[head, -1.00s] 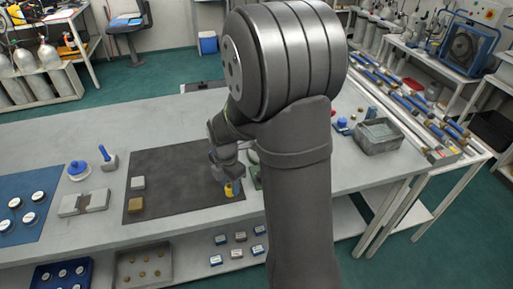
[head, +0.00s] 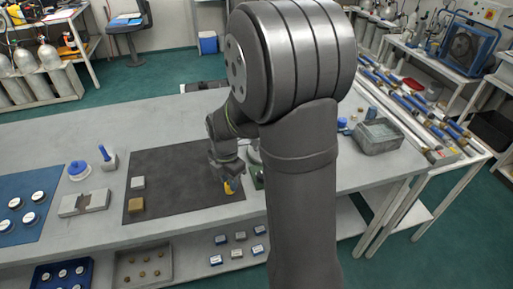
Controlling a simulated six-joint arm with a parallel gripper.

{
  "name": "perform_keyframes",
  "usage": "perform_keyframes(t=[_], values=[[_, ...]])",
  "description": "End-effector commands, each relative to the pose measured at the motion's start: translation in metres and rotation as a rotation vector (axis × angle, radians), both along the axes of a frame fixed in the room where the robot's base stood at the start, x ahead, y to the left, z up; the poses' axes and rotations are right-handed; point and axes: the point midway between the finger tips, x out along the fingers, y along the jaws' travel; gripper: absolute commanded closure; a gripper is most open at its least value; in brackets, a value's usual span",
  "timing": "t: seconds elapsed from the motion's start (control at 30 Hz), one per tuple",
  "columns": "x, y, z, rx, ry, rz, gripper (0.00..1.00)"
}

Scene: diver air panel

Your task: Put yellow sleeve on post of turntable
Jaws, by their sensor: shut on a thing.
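The yellow sleeve (head: 229,187) is at the tips of my gripper (head: 228,181), over the right part of the dark mat. My gripper is shut on it; the sleeve looks tilted. I cannot tell whether it touches the mat. A pale rounded thing (head: 254,154) shows just right of my gripper, mostly hidden behind my arm. It may be the turntable, but I cannot tell, and no post is clearly visible.
The dark mat (head: 170,172) holds a light grey block (head: 138,183) and a tan block (head: 136,205). Left of it are a blue round piece (head: 79,170), a blue-handled piece (head: 106,156) and a grey fixture (head: 84,203).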

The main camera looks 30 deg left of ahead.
Motion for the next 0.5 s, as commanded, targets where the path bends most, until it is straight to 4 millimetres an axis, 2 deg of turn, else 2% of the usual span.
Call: perform_keyframes(t=[0.5], values=[[0.0, 0.0, 0.021, 0.002, -0.001, 0.0, 0.94]])
